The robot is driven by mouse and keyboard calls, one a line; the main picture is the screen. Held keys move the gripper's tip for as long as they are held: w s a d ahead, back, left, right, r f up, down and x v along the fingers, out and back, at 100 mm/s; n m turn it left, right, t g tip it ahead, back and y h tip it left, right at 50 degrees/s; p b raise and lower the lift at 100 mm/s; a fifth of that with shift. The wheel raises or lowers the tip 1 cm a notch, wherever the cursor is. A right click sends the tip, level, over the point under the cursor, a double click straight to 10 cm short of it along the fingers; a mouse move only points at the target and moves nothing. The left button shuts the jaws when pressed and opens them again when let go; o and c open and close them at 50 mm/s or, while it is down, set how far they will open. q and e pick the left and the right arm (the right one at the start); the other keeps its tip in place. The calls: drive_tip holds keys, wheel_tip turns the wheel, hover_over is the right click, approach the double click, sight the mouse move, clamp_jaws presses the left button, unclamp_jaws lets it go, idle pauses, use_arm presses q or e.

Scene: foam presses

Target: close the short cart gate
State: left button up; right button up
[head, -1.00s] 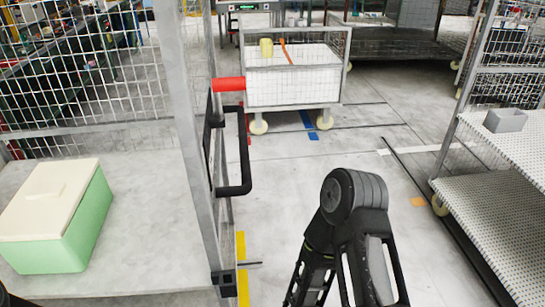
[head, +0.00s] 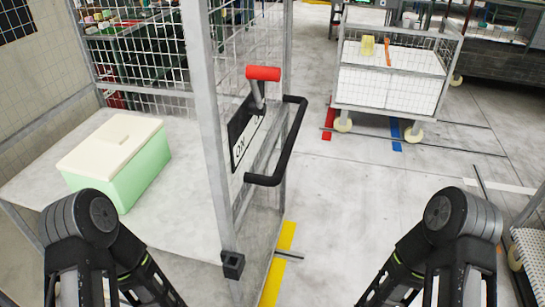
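The short cart gate cannot be told with certainty from the rest of the cart frame. A grey metal frame with wire mesh (head: 213,150) stands upright at the right end of a mesh-walled cart. A black loop handle (head: 291,146) sticks out from it to the right. A lever with a red grip (head: 263,73) rises above a dark plate with a white label. A black latch-like block (head: 232,264) sits low on the frame. My two black arms come in at the lower left and lower right, apart from the handle. Neither gripper's fingers show.
A pale green box with a cream lid (head: 115,142) stands on the cart's grey deck (head: 190,205). A white-sided mesh cart (head: 390,90) stands behind to the right. A perforated shelf (head: 530,255) is at the right edge. Floor between is clear.

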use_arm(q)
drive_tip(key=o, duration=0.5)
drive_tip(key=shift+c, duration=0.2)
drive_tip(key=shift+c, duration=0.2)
